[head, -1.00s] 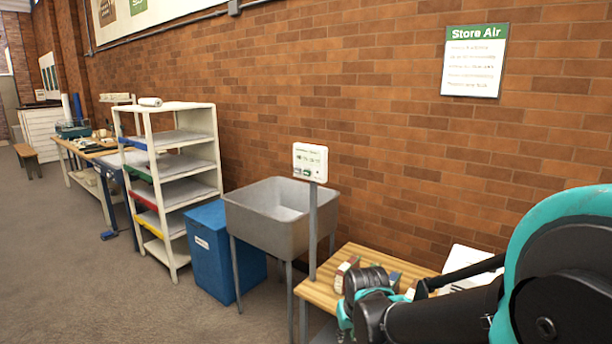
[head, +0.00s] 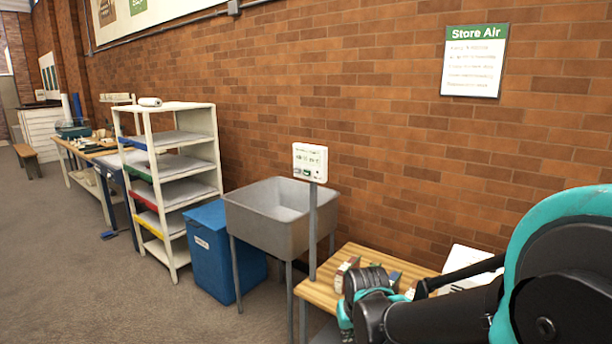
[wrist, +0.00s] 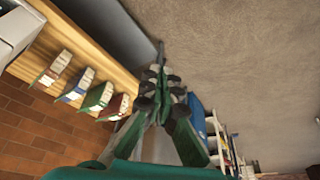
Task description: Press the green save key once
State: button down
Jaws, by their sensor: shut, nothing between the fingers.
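A white control panel (head: 310,162) stands upright on a grey post in front of the brick wall, at the centre of the head view. It bears small markings and keys. A small dark green patch low on it looks like the green save key (head: 306,172), but its label is too small to read. My gripper (wrist: 161,78) is shut and empty in the wrist view, pointing out over the grey floor beside the wooden table. The panel cannot be made out in the wrist view. My arm hides the gripper's fingers in the head view.
A wooden table (head: 330,290) with small archival boxes stands right of the post; the wrist view shows a blue box (wrist: 77,85) and a red box (wrist: 115,107) among them. A grey sink (head: 262,225), blue bin (head: 222,262) and white shelf (head: 203,150) stand left. Floor at left is open.

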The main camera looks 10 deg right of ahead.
aim_at(307, 173)
dwell(0.5)
jog(key=w+a+r+m+t, duration=0.4)
jog(key=w+r, duration=0.5)
jog(key=w, duration=0.4)
jog(key=w+a+r+m+t, duration=0.4)
jog(key=w+r+t, duration=0.3)
jog(key=w, duration=0.7)
jog(key=w+a+r+m+t, duration=0.3)
jog(key=w+a+r+t, duration=0.1)
jog(key=w+r, duration=0.7)
jog(key=shift+w+a+m+t, duration=0.35)
jog(key=shift+w+t, duration=0.35)
jog(key=shift+w, duration=1.05)
jog(key=shift+d, duration=0.15)
jog(key=shift+w+d, duration=3.1)
jog(key=shift+w, duration=0.05)
jog(key=shift+w+d, duration=0.25)
